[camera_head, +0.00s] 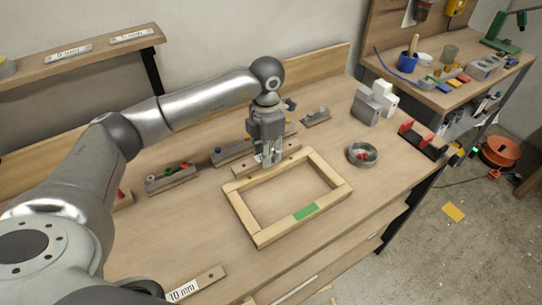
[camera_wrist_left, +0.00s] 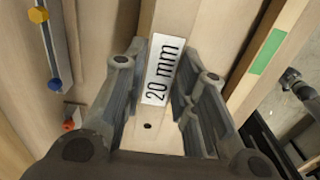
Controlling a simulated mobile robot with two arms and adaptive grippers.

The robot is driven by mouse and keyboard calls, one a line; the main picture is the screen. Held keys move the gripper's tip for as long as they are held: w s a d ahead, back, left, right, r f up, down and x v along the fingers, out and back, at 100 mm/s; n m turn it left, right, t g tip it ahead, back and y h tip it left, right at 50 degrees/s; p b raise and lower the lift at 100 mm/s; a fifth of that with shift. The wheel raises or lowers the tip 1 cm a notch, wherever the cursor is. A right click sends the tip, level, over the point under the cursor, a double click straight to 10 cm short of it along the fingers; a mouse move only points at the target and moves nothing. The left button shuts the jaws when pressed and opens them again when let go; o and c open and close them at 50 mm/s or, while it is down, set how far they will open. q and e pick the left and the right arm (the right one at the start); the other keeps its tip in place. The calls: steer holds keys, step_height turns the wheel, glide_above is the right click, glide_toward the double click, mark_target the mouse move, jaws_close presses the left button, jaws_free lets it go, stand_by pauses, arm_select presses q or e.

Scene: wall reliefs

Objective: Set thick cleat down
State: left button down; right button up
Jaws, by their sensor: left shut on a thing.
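My left gripper (camera_head: 270,161) points down at the back edge of the wooden frame and is shut on a pale wooden cleat (camera_head: 243,169). In the left wrist view the cleat, labelled "20 mm" (camera_wrist_left: 162,70), lies between the two fingers (camera_wrist_left: 160,100), with a small dark hole near its end. The cleat is just behind the rectangular wooden frame (camera_head: 248,220), roughly parallel to its back rail. I cannot tell whether it touches the bench or the frame. The frame lies flat on the bench, with green tape (camera_head: 306,211) on its front rail. My right gripper is not in view.
A cleat marked "10 mm" (camera_head: 197,286) lies at the bench's front left. Grey racks with coloured knobs (camera_head: 172,178) stand behind the frame. A round metal dish (camera_head: 362,154) and grey and white blocks (camera_head: 366,107) are to the right. The bench inside the frame (camera_head: 285,195) is clear.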

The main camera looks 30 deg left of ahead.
mark_target(270, 168)
arm_select(q)
steer(key=shift+w+a+f+p, duration=0.2)
steer(key=shift+w+f+p, duration=0.1)
steer(key=shift+w+f, duration=1.1)
step_height(270, 168, down, 3)
steer(key=shift+s+f, duration=0.1)
steer(key=shift+s, duration=0.05)
steer(key=c, duration=1.2)
jaws_free()
steer(key=shift+f, duration=0.1)
steer(key=shift+o, duration=0.2)
